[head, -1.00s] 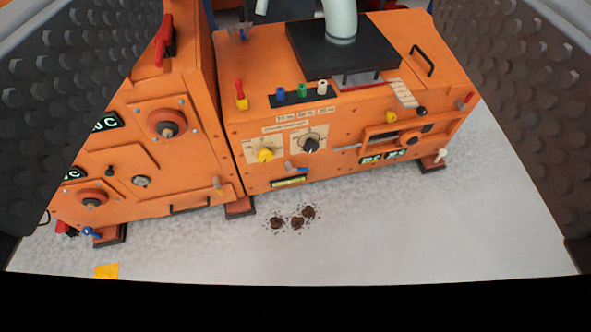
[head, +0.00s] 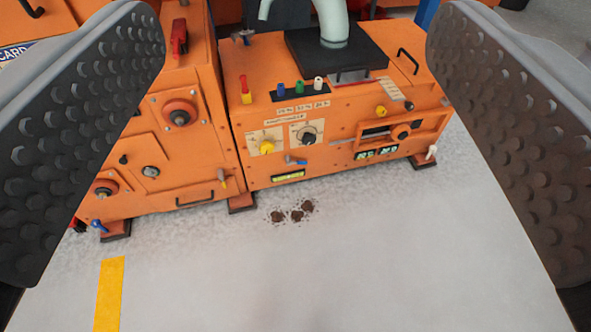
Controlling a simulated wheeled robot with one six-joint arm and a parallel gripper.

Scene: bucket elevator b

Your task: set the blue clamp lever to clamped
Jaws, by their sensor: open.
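Two small blue levers show on the orange machine. One blue-handled lever (head: 98,226) is low at the left, beside a dark red foot on the floor. Another lever with a blue tip (head: 297,161) sits on the front panel below the knobs. I cannot tell from the picture which is the clamp lever, or its setting. My gripper (head: 297,35) is open and empty. Its two grey studded fingers frame the view at left and right, apart from both levers. The left finger covers part of the machine's left side.
The orange machine (head: 350,110) fills the upper part of the view. A yellow floor stripe (head: 109,295) is at the lower left. Brown spilled clumps (head: 297,215) lie on the floor in front. The grey floor (head: 330,280) is otherwise clear between the fingers.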

